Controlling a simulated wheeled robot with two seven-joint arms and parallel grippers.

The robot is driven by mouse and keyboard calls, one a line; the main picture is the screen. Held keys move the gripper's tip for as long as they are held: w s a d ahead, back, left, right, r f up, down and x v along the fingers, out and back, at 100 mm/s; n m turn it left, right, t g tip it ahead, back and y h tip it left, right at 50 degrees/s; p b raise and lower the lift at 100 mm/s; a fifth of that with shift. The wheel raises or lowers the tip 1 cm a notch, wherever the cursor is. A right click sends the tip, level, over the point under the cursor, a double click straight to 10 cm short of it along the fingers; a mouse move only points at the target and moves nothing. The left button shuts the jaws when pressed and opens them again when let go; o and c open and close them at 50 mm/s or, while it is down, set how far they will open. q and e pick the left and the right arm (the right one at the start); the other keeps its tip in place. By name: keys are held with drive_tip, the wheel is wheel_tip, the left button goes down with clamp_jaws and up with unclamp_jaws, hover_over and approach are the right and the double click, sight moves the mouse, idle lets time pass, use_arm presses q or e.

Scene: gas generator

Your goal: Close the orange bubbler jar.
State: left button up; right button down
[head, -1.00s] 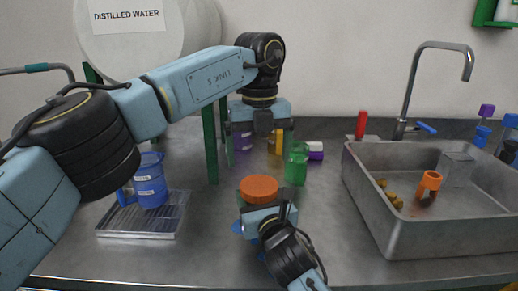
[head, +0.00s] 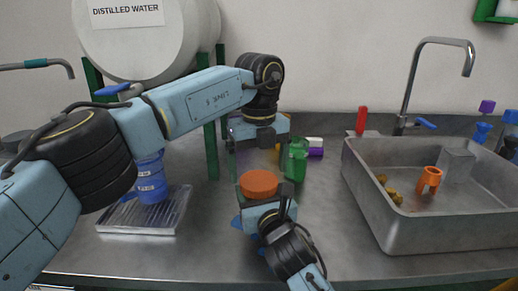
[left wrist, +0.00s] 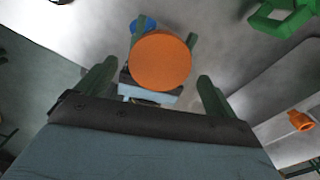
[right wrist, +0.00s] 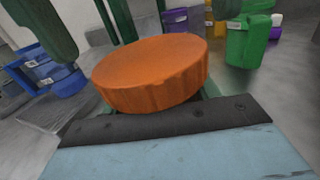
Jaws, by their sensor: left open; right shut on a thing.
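The orange bubbler jar's round orange lid (head: 258,184) faces up near the middle of the counter. It also shows in the left wrist view (left wrist: 160,62) and the right wrist view (right wrist: 150,75). The jar body under it is mostly hidden, so I cannot tell how tightly the lid sits. My right gripper (head: 264,208) is shut on the jar just below the lid, from the front. My left gripper (head: 258,147) is open and empty, pointing down above and behind the lid.
A green container (head: 297,160) stands close behind the jar to the right. A blue cup (head: 151,180) stands on a metal rack (head: 135,226) at left. The sink (head: 440,235) with an orange piece (head: 430,178) inside is at right.

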use_arm(q)
drive_tip(key=shift+f, duration=1.4)
drive_tip(key=shift+c, duration=0.2)
drive_tip(key=c, duration=1.1)
drive_tip(key=m, duration=0.6)
drive_tip(key=shift+m, duration=0.4)
drive_tip(key=o, duration=1.1)
drive_tip(key=shift+r, duration=0.1)
